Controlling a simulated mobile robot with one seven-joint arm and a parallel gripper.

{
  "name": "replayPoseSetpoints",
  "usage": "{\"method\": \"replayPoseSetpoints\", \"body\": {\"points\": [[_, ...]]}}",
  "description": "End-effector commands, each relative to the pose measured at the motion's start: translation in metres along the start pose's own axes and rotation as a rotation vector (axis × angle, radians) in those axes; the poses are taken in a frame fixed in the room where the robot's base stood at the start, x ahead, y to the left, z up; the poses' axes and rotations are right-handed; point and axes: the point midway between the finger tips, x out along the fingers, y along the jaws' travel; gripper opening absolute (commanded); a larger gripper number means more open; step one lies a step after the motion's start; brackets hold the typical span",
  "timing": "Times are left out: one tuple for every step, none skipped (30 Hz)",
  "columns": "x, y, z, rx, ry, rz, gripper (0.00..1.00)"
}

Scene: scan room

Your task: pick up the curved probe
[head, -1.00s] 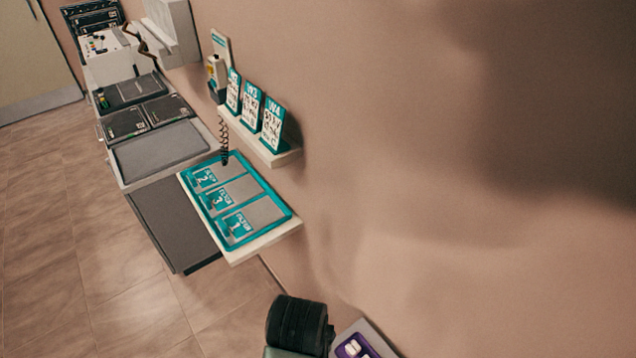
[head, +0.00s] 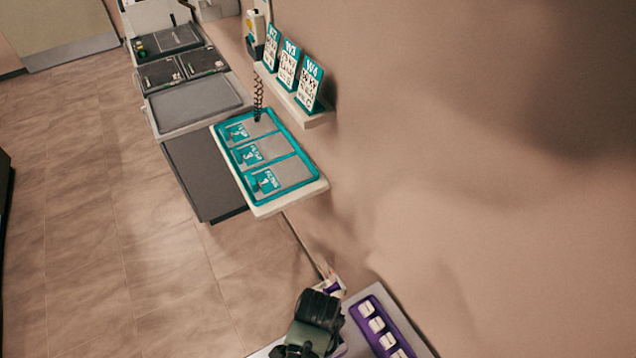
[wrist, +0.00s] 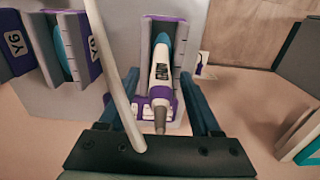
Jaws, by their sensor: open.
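In the wrist view a white probe (wrist: 162,75) with a blue head and a grey tail stands in a grey holder (wrist: 183,48) with purple edges. I cannot tell its head's shape or read its dark label. My gripper (wrist: 159,88) is open, with one blue-grey finger on each side of the probe. Contact with the probe does not show. A second holder (wrist: 80,50) at the left holds another blue-headed item (wrist: 63,48), mostly hidden, beside purple tags marked Y. In the head view my dark arm hides the probe.
A pale cable (wrist: 108,75) crosses in front of my left finger. In the head view a purple tray (head: 362,307) with several white blocks lies at lower right. A shelf with a teal-rimmed tray (head: 283,192) stands farther back. The floor at left is clear.

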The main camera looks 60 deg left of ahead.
Motion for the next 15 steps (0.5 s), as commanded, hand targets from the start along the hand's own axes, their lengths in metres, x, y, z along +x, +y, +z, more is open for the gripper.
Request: {"method": "replayPoseSetpoints", "body": {"points": [[0.0043, 0.0001, 0.0002, 0.0, -0.001, 0.001, 0.65], [0.006, 0.0001, 0.0003, 0.0, -0.001, 0.0, 0.65], [0.0076, 0.0, 0.0002, 0.0, 0.0, 0.0, 0.65], [0.0084, -0.0001, 0.0001, 0.0, 0.0, -0.001, 0.65], [0.0088, -0.0002, 0.0001, 0.0, 0.0, -0.001, 0.65], [0.009, -0.0002, 0.0, 0.0, 0.001, -0.001, 0.65], [0.0089, -0.0002, 0.0, 0.0, 0.001, -0.001, 0.65], [0.0089, -0.0002, -0.0001, 0.0, 0.001, -0.001, 0.65], [0.0088, -0.0002, -0.0001, 0.0, 0.001, -0.001, 0.65], [0.0087, -0.0002, -0.0001, 0.0, 0.001, -0.001, 0.65], [0.0087, -0.0002, -0.0001, 0.0, 0.001, -0.001, 0.61], [0.0086, -0.0002, -0.0001, 0.0, 0.001, -0.001, 0.54], [0.0086, -0.0002, -0.0001, 0.0, 0.001, -0.001, 0.48], [0.0085, -0.0002, -0.0001, 0.0, 0.001, -0.001, 0.43], [0.0085, -0.0002, -0.0002, 0.0, 0.001, -0.001, 0.36]]}}
